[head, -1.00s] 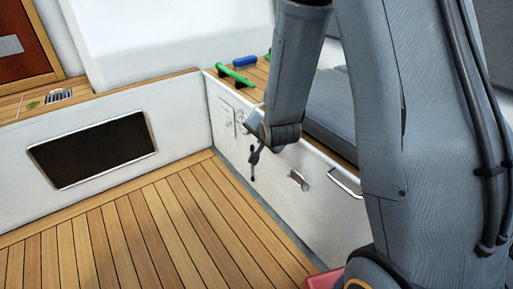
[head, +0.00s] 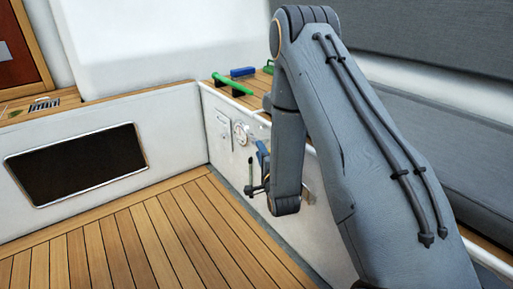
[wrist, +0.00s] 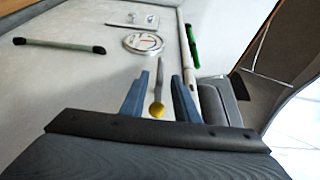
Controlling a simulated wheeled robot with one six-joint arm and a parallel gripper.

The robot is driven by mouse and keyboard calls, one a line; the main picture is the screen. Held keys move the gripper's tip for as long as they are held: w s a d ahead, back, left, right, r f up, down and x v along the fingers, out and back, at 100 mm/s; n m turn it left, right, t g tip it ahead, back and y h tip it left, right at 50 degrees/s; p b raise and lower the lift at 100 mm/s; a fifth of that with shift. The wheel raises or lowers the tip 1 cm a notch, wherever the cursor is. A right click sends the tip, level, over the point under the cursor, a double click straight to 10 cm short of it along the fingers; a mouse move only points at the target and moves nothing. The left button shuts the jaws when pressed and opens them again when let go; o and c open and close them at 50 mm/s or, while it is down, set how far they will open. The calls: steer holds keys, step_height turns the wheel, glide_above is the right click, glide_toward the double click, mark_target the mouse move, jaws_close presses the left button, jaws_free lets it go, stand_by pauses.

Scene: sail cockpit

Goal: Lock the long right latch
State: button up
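In the wrist view, a slim grey lever with a yellow tip (wrist: 157,109) stands in front of the white locker wall; I take it to be the long latch. My gripper (wrist: 163,78) is open, with one blue finger on each side of the lever and gaps visible on both sides. I cannot tell how deep the lever lies between the fingers. In the head view my gripper (head: 262,153) is by the locker wall, just right of the round gauge (head: 241,133); the lever is hidden there.
A dark-ended rod (head: 250,177) hangs on the locker wall below the gauge. A green handle (head: 234,81) and a blue object (head: 243,72) are on the wooden seat top. The slatted floor (head: 150,235) is clear. My arm hides much of the wall's right part.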

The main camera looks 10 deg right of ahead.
mark_target(255, 140)
steer(key=w+b, duration=0.1)
steer(key=w, duration=0.4)
jaws_close()
